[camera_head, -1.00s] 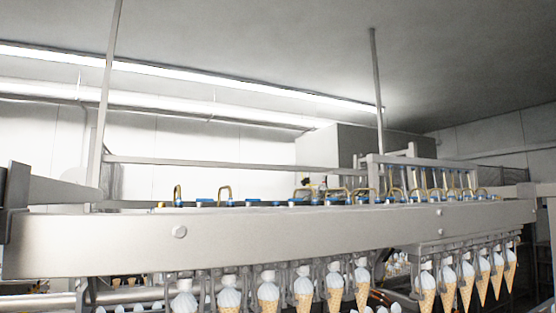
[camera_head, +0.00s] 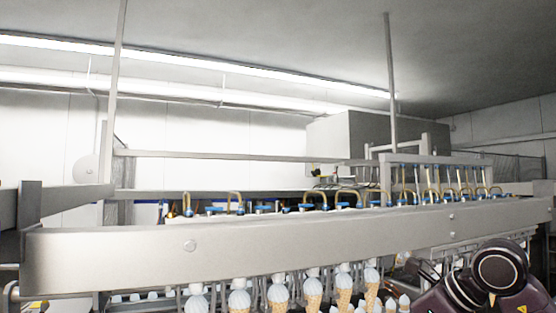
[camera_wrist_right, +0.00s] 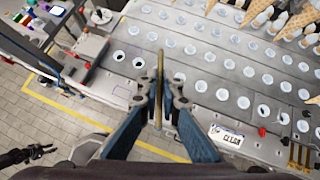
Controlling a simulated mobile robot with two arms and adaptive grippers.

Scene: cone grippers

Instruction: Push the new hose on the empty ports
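In the wrist view my right gripper (camera_wrist_right: 160,98) has its blue fingers closed around a thin brass-coloured hose (camera_wrist_right: 160,68), which stands up between the fingertips. In the head view only my dark right arm (camera_head: 490,280) shows at the bottom right; its fingertips are not visible there. Arched gold hoses (camera_head: 236,197) with blue fittings stand in a row along the machine top. Some blue fittings (camera_head: 264,209) show no arched hose above them; they are small and partly hidden by the front beam. A dark claw, apparently my left gripper (camera_wrist_right: 30,154), is small at the wrist view's left edge.
A long metal beam (camera_head: 300,238) runs across the front, with ice cream cones (camera_head: 278,292) hanging below it. A raised frame (camera_head: 430,160) with several tubes is at the right. The wrist view shows a plate with round holes (camera_wrist_right: 225,94) and a cart (camera_wrist_right: 50,30).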

